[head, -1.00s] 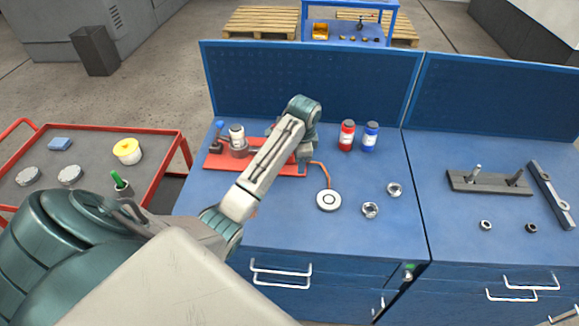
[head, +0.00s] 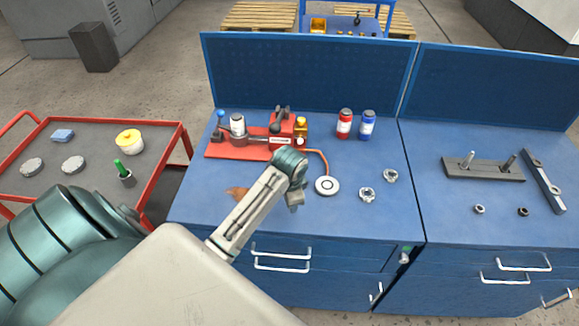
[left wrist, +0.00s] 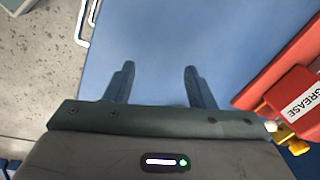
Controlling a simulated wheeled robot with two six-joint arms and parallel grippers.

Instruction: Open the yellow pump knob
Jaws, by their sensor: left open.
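The pump stands on a red base (head: 225,152) at the left part of the blue bench, with a red block (head: 280,128) on it. The yellow knob (head: 300,124) is at the right side of that block. In the left wrist view the red block (left wrist: 290,100) is labelled GREASE, and the yellow knob (left wrist: 294,145) is at the lower right, partly cut by the picture edge. My left gripper (left wrist: 158,78) is open and empty, its fingers over bare blue bench, apart from the knob. In the head view its fingers are mostly hidden by my wrist. My right gripper is not in view.
A white round disc (head: 327,186) is joined to the pump by an orange hose. Red (head: 345,125) and blue (head: 367,126) bottles stand right of the pump, with metal nuts (head: 367,195) nearer. An orange-brown item (head: 237,193) lies in front. A red cart (head: 165,165) stands left.

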